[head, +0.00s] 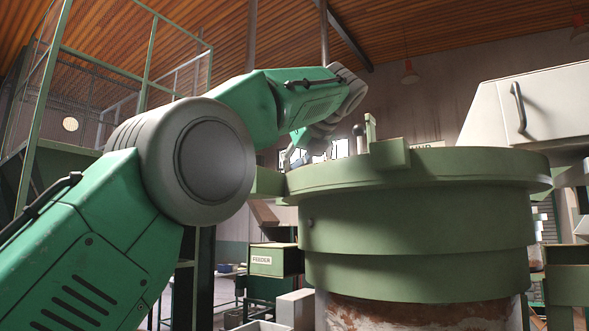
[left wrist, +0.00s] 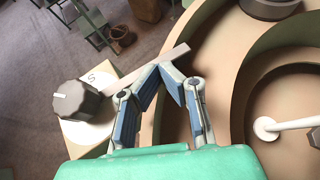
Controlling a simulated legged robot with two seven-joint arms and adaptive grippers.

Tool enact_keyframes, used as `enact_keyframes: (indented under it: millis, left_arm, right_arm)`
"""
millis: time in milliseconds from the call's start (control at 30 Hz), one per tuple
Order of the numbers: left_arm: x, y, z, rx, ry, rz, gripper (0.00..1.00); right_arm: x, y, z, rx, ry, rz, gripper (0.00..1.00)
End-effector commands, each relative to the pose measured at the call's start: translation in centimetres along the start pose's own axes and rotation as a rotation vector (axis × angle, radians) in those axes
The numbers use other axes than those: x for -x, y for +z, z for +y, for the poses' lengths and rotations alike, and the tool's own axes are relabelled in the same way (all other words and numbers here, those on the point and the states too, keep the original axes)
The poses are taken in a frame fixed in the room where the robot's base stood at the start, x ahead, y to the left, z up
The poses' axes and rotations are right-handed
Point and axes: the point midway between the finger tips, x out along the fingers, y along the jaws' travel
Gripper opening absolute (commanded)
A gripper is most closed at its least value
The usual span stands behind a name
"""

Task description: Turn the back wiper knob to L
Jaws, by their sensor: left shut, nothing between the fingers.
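My left gripper (head: 293,157) is shut and empty, partly seen at the left edge of the green bowl (head: 420,225) in the head view. In the left wrist view its blue-padded fingers (left wrist: 162,68) come together over the bowl's edge. A dark faceted knob (left wrist: 84,101) with a white mark on its left side stands on a pale dial plate, left of the fingers and apart from them. A letter S (left wrist: 91,77) shows on the plate above the knob; no L can be seen. A pale flat strip (left wrist: 130,74) runs from near the knob past the fingertips.
The bowl's curved inner walls (left wrist: 240,90) fill the right of the left wrist view, with a white rod (left wrist: 285,126) inside. In the head view a white hopper (head: 535,105) stands at right, and a box marked FEEDER (head: 274,260) below. My right gripper is not seen.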

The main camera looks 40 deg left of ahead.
Motion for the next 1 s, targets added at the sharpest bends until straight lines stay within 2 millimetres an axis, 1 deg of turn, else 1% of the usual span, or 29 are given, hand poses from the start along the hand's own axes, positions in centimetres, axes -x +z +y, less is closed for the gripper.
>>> enact_keyframes:
  millis: [200,300,500,733,933,1000]
  left_arm:
    - [0.0,0.0,-0.1,-0.001,0.0,0.0,0.0]
    - [0.4,0.0,-0.1,0.0,-0.001,-0.001,0.0]
    - [2.7,0.0,-0.2,0.0,0.0,-0.002,0.0]
    - [4.9,0.0,-0.3,0.001,-0.002,0.0,0.0]
    - [7.1,-1.2,0.0,-0.002,0.001,0.0,0.0]
    - [8.1,-1.8,-0.1,-0.002,0.0,-0.001,0.0]
  right_arm:
    - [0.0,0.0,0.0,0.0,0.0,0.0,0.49]
    - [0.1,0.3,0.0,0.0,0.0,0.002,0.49]
    - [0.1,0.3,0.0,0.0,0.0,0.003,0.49]
    - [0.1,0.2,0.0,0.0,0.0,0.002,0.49]
    - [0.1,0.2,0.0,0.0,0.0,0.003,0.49]
    - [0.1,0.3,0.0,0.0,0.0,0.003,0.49]
